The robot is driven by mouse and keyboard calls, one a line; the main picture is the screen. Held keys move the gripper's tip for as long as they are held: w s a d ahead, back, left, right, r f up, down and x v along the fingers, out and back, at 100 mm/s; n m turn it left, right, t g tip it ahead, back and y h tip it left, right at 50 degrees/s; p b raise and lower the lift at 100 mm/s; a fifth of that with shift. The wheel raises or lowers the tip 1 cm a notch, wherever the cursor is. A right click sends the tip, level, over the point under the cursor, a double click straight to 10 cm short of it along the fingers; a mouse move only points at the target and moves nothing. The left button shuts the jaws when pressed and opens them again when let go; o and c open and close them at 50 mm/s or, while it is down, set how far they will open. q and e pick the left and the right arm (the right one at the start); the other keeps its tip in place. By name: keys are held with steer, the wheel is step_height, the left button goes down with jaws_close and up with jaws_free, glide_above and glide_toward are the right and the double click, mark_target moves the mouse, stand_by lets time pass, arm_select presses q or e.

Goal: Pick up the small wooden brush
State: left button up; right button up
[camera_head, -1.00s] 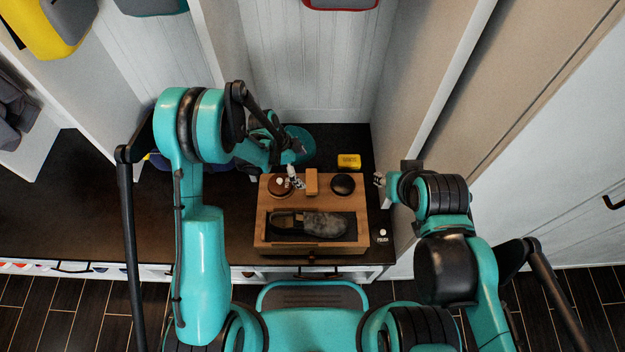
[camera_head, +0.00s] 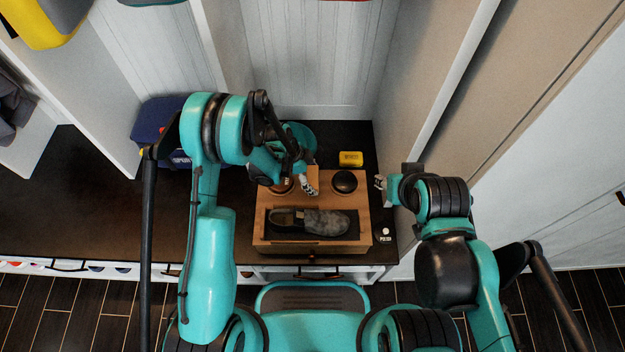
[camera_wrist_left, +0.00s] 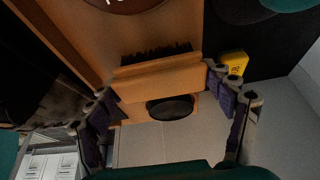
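The small wooden brush (camera_head: 313,174) stands on the wooden shoe-care box (camera_head: 262,225), partly covered by my left gripper in the head view. In the left wrist view the brush (camera_wrist_left: 160,77) is a pale wooden block with dark bristles, between the fingers. My left gripper (camera_head: 308,187) is at the brush, and its fingers are spread towards the two ends of the block in the wrist view (camera_wrist_left: 160,85). I cannot tell whether they touch it. My right gripper (camera_head: 380,182) is right of the box, small and seen too poorly to judge its opening.
A dark shoe (camera_head: 310,222) lies in the box's front recess. A round black item (camera_head: 344,182) is right of the brush, and a round brown tin (camera_head: 281,187) is left. A yellow box (camera_head: 351,158) stands behind. A white-capped bottle (camera_head: 385,235) stands at right.

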mark_target(313, 177)
arm_select(q)
steer(key=c, duration=0.3)
steer(key=shift+r, duration=0.1)
steer(key=shift+r, duration=0.35)
step_height(313, 177, up, 4)
steer(key=p, duration=0.2)
steer(key=shift+s+d+p, duration=0.1)
steer(key=shift+d+p, duration=0.05)
steer(key=shift+p, duration=0.15)
steer(key=s+d+r+p, duration=0.3)
steer(key=s+d+r, duration=0.3)
steer(key=s+d, duration=0.1)
steer(key=shift+s+d, duration=0.2)
steer(key=shift+s, duration=0.6)
